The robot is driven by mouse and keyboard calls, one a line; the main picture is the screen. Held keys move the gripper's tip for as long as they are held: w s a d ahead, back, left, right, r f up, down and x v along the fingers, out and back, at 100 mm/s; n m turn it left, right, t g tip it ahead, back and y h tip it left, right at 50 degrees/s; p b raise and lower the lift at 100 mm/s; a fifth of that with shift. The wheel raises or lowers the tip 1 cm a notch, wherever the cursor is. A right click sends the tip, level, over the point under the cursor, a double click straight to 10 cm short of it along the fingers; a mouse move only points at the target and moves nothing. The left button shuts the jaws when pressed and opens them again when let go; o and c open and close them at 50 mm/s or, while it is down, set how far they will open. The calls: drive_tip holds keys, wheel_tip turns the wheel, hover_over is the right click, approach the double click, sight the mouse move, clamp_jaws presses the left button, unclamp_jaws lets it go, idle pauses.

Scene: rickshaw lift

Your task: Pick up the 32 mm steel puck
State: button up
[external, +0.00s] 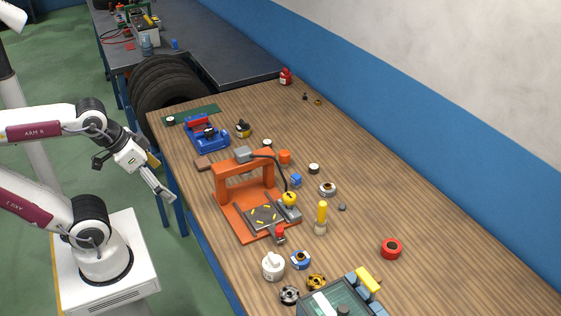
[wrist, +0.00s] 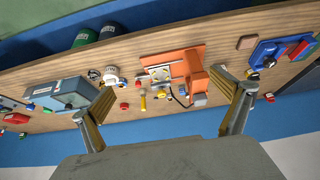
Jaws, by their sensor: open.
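I cannot tell for sure which piece is the 32 mm steel puck. A small grey piece (external: 342,207) lies on the wooden bench right of the yellow-handled tool. Small white-topped dark cylinders stand at the bench's middle (external: 314,168), behind the orange press (external: 267,143) and at the far left corner (external: 170,120). My gripper (external: 170,197) is open and empty, out beyond the bench's left edge, apart from everything. In the wrist view my gripper (wrist: 174,88) shows its two fingers spread wide, with the bench seen between and beyond them.
The orange press (external: 228,165) stands tall near the bench's left edge. A blue vise (external: 206,134) is behind it. A yellow-handled tool (external: 322,216), white bottle (external: 273,266) and red ring (external: 391,248) stand nearer. The bench's right side is mostly clear.

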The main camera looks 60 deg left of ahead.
drive_tip(key=c, duration=1.6)
drive_tip(key=shift+o, duration=0.2)
drive_tip(key=w+a+r+n+t+y, duration=0.1)
drive_tip(key=w+a+r+t+y, duration=0.1)
drive_tip(key=w+a, duration=1.05)
drive_tip(key=w+a+r+n+t+y, duration=0.1)
drive_tip(key=w+a+r+t+y, duration=0.15)
drive_tip(key=w+a, duration=1)
drive_tip(key=w+a+f+m+t+h, duration=0.1)
drive_tip(key=w+a+f+h, duration=0.1)
drive_tip(key=w+a+f, duration=0.2)
drive_tip(key=w+a+f+m+t+h, duration=0.1)
drive_tip(key=w+a+f, duration=0.3)
drive_tip(key=w+f, duration=0.6)
wheel_tip(320, 180, down, 3)
drive_tip(key=shift+w+h, duration=0.2)
drive_tip(key=shift+h, duration=0.55)
